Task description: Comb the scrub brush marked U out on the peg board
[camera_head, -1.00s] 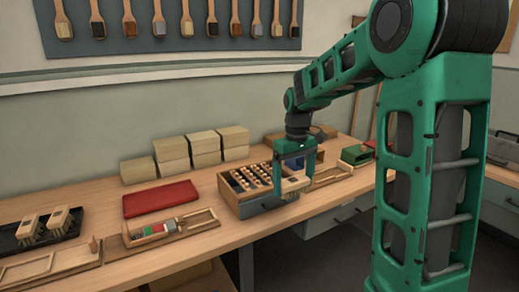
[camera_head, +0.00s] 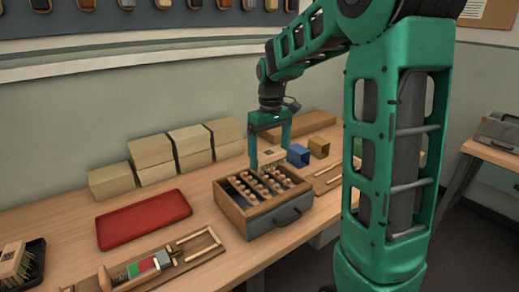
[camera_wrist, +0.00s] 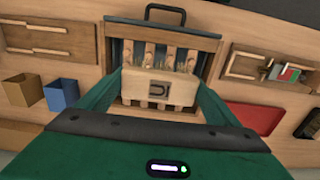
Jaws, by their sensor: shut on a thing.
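The scrub brush marked U (camera_wrist: 160,88) is a pale wooden block with a dark mark on its face, seen in the wrist view between my fingers. In the head view the brush (camera_head: 268,156) sits at the far side of the peg board. My gripper (camera_head: 269,160) is shut on it; its green fingers also flank it in the wrist view (camera_wrist: 158,92). The peg board (camera_head: 238,193) is a wooden box with rows of round-topped pegs and a grey front with a handle. The brush is over the pegs; bristles show beside them in the wrist view. Their depth among the pegs is unclear.
A red mat (camera_head: 143,219) lies left of the peg board, with pale wood blocks (camera_head: 150,150) behind. A blue bin (camera_head: 298,154) and a brown bin (camera_head: 319,147) stand to the right. A wooden jig (camera_head: 185,262) lies in front; another brush (camera_head: 14,263) is at far left.

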